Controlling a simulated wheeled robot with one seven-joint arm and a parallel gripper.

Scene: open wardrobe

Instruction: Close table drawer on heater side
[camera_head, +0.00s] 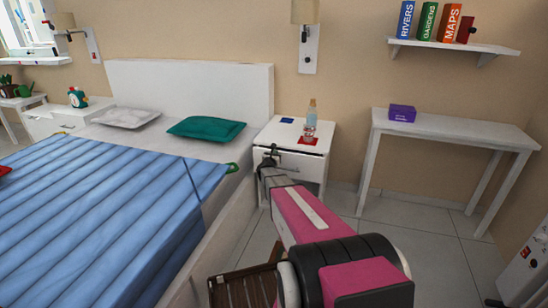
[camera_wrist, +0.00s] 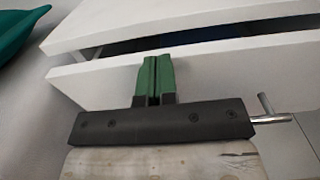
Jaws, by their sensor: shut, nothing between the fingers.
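The white bedside table (camera_head: 318,134) stands right of the bed. Its drawer (camera_head: 303,168) is partly open; in the wrist view a dark gap shows between the tabletop (camera_wrist: 200,18) and the drawer front (camera_wrist: 230,75). My gripper (camera_head: 270,152) is at the left part of the drawer front. In the wrist view its green fingers (camera_wrist: 154,62) are together and empty, with their tips at or very close to the top edge of the drawer front; contact is hard to tell. The drawer's metal handle (camera_wrist: 268,112) is to their right. No heater is clearly recognizable.
A bottle (camera_head: 310,117), a red item (camera_head: 308,140) and a blue item (camera_head: 287,120) are on the tabletop. The bed (camera_head: 110,210) is at left, a white console table (camera_head: 450,127) at right. A brown slatted wooden object (camera_head: 240,288) is low in front. Floor is clear at right.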

